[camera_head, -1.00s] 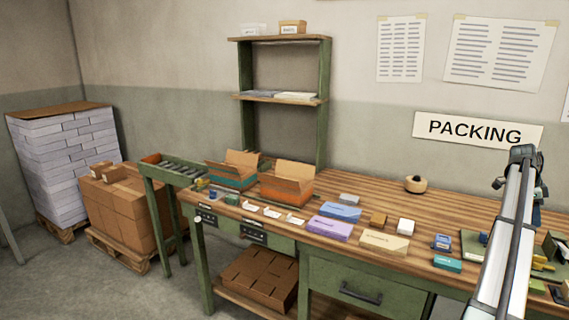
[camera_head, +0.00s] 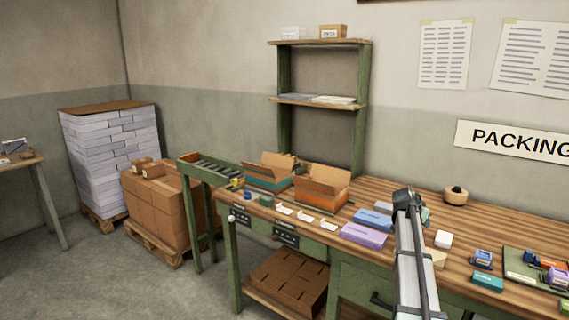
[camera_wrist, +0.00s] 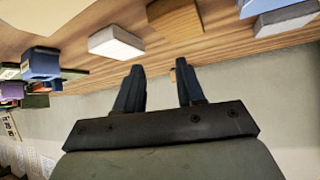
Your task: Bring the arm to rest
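My gripper (camera_wrist: 158,90) shows in the wrist view with its two dark fingers apart and nothing between them. It is over the wooden packing table (camera_head: 420,217). In the head view my arm reaches up from the lower right over the table, and its links hide the gripper's fingers. In the wrist view a white box (camera_wrist: 116,42) and a brown box (camera_wrist: 175,18) lie on the table beyond the fingertips, apart from them.
Two open cartons, one orange (camera_head: 318,190) and one teal (camera_head: 268,174), stand at the table's left. A purple box (camera_head: 363,235) and white slips lie near the front edge. A green shelf (camera_head: 284,110) stands behind. Bare wood shows along the back right.

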